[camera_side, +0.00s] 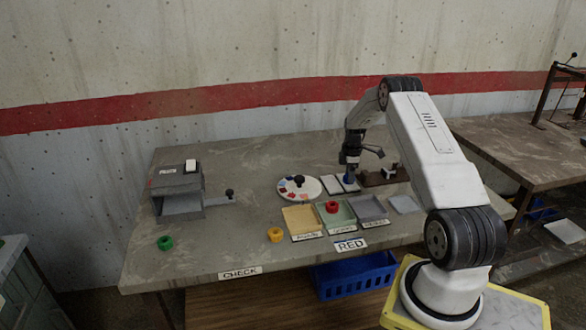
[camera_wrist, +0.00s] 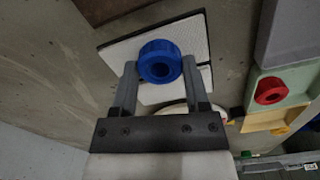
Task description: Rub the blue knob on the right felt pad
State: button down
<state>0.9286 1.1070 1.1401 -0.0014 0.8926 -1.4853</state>
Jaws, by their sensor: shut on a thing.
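My gripper (camera_side: 350,163) points down over the two felt pads at the back of the table. It is shut on the blue knob (camera_side: 349,179). In the wrist view the blue knob (camera_wrist: 160,62) sits between the two finger tips of my gripper (camera_wrist: 160,75), its round hole facing the camera. The right felt pad (camera_wrist: 187,34) is white with a dark edge and lies under and beyond the knob. The left felt pad (camera_wrist: 154,94) shows between the fingers; it is also in the side view (camera_side: 330,184). I cannot tell whether the knob touches the right pad.
A white round dial (camera_side: 290,193) with a black knob lies left of the pads. In front are yellow (camera_side: 302,219), green (camera_side: 347,217) and grey (camera_side: 368,207) trays; a red knob (camera_side: 332,207) sits in the green one. A brown fixture (camera_side: 375,180) stands close right.

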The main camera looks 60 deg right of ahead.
jog(key=shift+w+d, duration=0.2)
jog(key=shift+w, duration=0.05)
jog(key=shift+d+f, duration=0.1)
jog(key=shift+w+d, duration=0.4)
jog(key=shift+w, duration=0.1)
dwell(0.3)
jog(key=shift+w+d, duration=0.45)
dwell(0.3)
jog(key=shift+s+a, duration=0.45)
jog(key=shift+s, duration=0.1)
